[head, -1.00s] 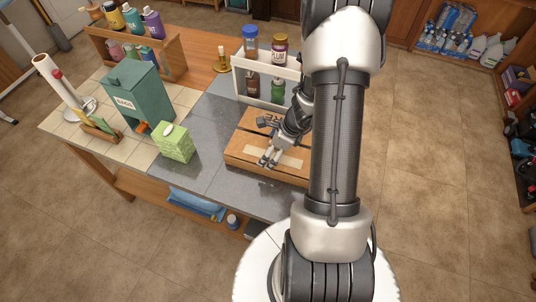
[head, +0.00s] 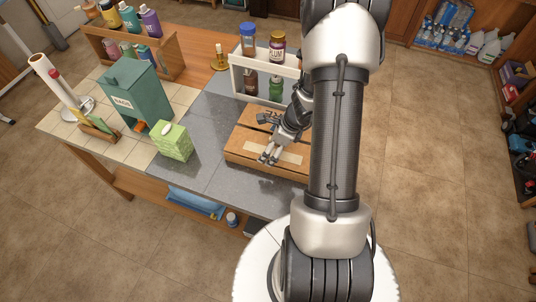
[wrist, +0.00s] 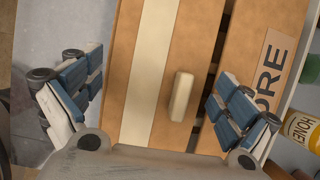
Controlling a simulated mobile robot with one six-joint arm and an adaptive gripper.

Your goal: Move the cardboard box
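The cardboard box (head: 239,148) is wide, low and orange-brown, with a pale strip along its top. It sits on the grey part of the counter, partly hidden by my arm. In the wrist view the box top (wrist: 205,50) fills the middle, with a dark gap between panels and a label partly reading "ORE". My gripper (head: 268,157) is over the box top. In the wrist view my gripper (wrist: 158,100) is open, its blue-padded fingers wide apart with nothing held between them. I cannot tell whether the fingers touch the box.
A white rack (head: 236,82) with bottles stands behind the box. A green tissue box (head: 174,142) and a teal bag dispenser (head: 140,95) stand to the left. Grey counter (head: 200,160) is clear between the tissue box and the cardboard box. A small cream block (wrist: 181,97) shows on the box top.

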